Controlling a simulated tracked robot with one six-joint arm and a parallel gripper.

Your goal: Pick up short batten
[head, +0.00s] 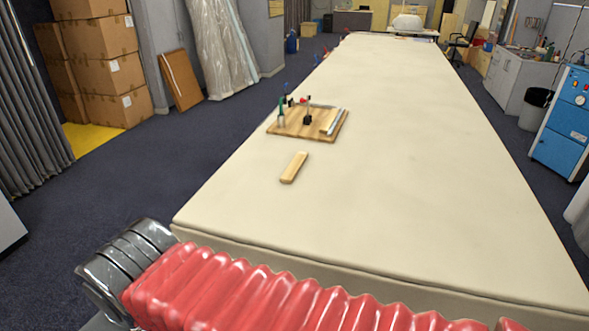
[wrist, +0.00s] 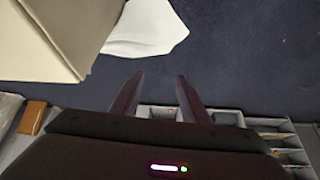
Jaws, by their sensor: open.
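The short batten (head: 294,167) is a small light-wood block lying flat on the cream cloth table (head: 400,170), in front of a wooden board, in the head view. My gripper (wrist: 158,80) shows in the wrist view with its two dark fingers apart and nothing between them. It points at the dark floor beside the table, away from the batten. The batten does not show in the wrist view. The gripper itself does not show in the head view, where a red ribbed sleeve of my arm fills the bottom.
A wooden board (head: 297,131) behind the batten holds several small tools and a metallic bar. The table around the batten is otherwise bare. Cardboard boxes (head: 100,50) stand at the left and a blue cabinet (head: 565,125) at the right. A white thing (wrist: 145,30) lies near the table corner.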

